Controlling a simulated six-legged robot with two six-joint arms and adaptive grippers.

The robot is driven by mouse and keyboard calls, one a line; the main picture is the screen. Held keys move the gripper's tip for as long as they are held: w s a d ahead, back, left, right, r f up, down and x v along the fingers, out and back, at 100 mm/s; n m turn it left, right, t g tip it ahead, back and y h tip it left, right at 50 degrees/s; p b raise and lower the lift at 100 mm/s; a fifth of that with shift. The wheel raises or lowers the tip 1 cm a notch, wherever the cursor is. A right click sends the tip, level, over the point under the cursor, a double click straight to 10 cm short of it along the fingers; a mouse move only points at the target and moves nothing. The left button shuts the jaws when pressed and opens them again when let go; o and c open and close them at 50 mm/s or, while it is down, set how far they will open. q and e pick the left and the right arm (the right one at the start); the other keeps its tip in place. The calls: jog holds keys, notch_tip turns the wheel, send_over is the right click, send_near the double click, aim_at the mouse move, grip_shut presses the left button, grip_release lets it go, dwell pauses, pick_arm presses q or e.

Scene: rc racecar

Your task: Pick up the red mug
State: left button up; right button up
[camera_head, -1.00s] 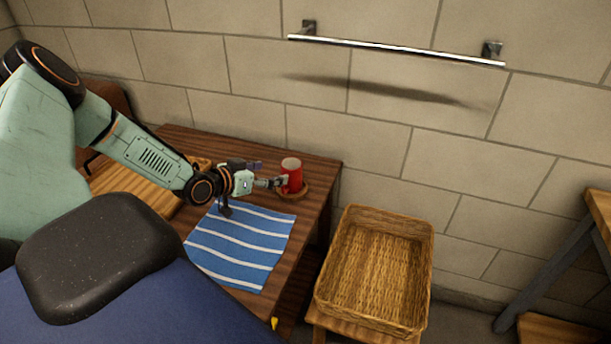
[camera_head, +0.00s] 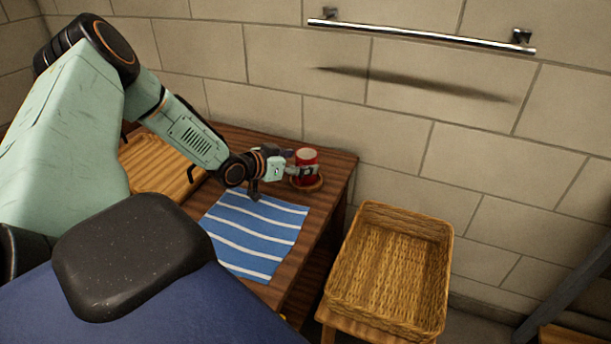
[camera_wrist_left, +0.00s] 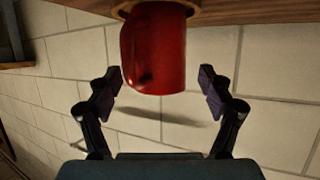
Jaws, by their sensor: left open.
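The red mug (camera_head: 307,157) stands upright on a round wooden coaster (camera_head: 314,186) near the back right of the dark wooden table. In the left wrist view the mug (camera_wrist_left: 158,50) is large and lies between the two fingers, with its handle on the left side. My left gripper (camera_head: 300,172) is at the mug in the head view. In the left wrist view this gripper (camera_wrist_left: 162,85) is open, its fingers on either side of the mug with gaps showing. My right gripper is not in view.
A blue and white striped cloth (camera_head: 255,232) lies in front of the mug. A wooden tray (camera_head: 160,170) is on the table at the left. A wicker basket (camera_head: 345,262) stands right of the table. A metal rail (camera_head: 420,36) is on the wall.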

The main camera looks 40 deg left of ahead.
pick_arm(q)
jog(key=shift+w+f+b, duration=0.3)
jog(key=shift+w+f, duration=0.25)
jog(key=shift+w, duration=0.05)
jog(key=shift+w+d+b, duration=0.15)
jog(key=shift+w+b, duration=0.2)
jog(key=shift+w, duration=0.2)
jog(key=shift+r, duration=0.1)
jog(key=shift+c, duration=0.2)
jog(key=shift+c, duration=0.8)
jog(key=c, duration=1.2)
jog(key=shift+c, duration=0.2)
